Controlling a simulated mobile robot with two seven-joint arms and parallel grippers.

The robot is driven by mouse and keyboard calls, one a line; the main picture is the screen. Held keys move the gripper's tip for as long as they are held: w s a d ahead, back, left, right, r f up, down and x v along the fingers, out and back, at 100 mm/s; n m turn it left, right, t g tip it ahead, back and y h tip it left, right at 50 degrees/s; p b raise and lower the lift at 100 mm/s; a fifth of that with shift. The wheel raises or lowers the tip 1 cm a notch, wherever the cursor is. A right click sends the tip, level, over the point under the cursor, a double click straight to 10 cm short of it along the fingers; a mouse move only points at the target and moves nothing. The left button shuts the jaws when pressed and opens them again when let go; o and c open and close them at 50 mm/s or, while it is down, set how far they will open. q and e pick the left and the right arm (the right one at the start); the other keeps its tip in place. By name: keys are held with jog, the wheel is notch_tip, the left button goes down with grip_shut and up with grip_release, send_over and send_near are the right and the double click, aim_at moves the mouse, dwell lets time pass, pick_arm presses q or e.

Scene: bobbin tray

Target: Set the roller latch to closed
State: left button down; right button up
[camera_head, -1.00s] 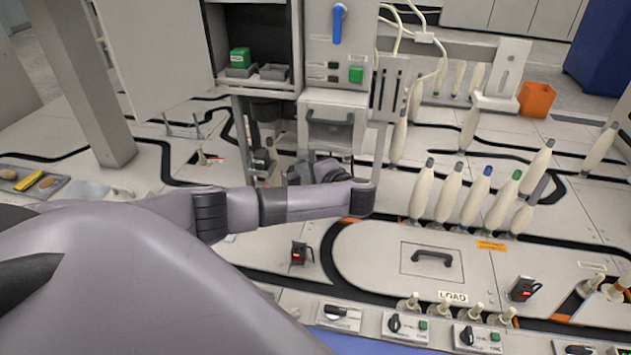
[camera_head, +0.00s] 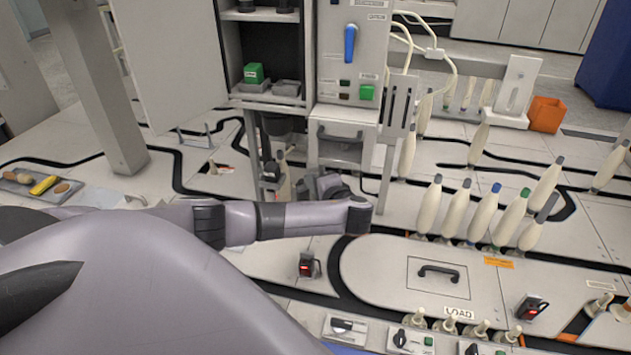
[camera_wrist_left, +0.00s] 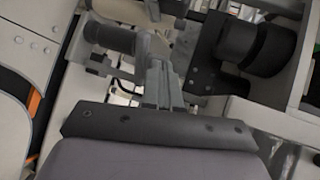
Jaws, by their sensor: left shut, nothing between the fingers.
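My left gripper (camera_head: 322,186) is below and in front of the open machine cabinet, partly hidden behind my own wrist. In the left wrist view its fingers (camera_wrist_left: 160,76) are shut and empty. A dark roller-like cylinder (camera_wrist_left: 109,38) with a grey end lies just left of and beyond the fingertips. A larger black cylinder (camera_wrist_left: 256,46) is at the right, apart from the fingers. In the head view a black cylinder (camera_head: 277,125) hangs under the cabinet. I cannot tell for sure which part is the roller latch, or its setting. My right gripper is not in view.
The cabinet (camera_head: 308,105) has its door (camera_head: 165,60) open to the left. A drawer front with a dark handle (camera_head: 340,136) is close behind my left gripper. Several bobbins (camera_head: 455,212) stand to the right. A hatch with a black handle (camera_head: 438,271) lies in front.

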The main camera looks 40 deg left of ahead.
aim_at(304, 176)
pick_arm(q)
jog(key=a+m+t+h+p, duration=0.1)
jog(key=m+t+h+p, duration=0.1)
jog(key=m+t+p, duration=0.1)
jog(key=s+a+m+t+h+p, duration=0.1)
jog(key=m+t+p, duration=0.1)
jog(key=shift+a, duration=0.3)
jog(key=shift+w+a+m+t+h, duration=0.1)
jog(key=shift+a+m+t+h, duration=0.15)
jog(key=shift+m+t+h, duration=0.25)
jog(key=shift+a+m+t+h, duration=0.2)
jog(key=shift+m+t+h, duration=0.1)
jog(key=shift+m+h, duration=0.3)
jog(key=shift+w+a, duration=0.1)
jog(key=shift+a, duration=0.05)
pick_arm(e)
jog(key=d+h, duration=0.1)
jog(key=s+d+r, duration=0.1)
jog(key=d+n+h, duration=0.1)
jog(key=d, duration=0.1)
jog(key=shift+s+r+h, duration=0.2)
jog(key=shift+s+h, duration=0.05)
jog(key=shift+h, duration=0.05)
pick_arm(q)
jog(key=shift+a, duration=0.2)
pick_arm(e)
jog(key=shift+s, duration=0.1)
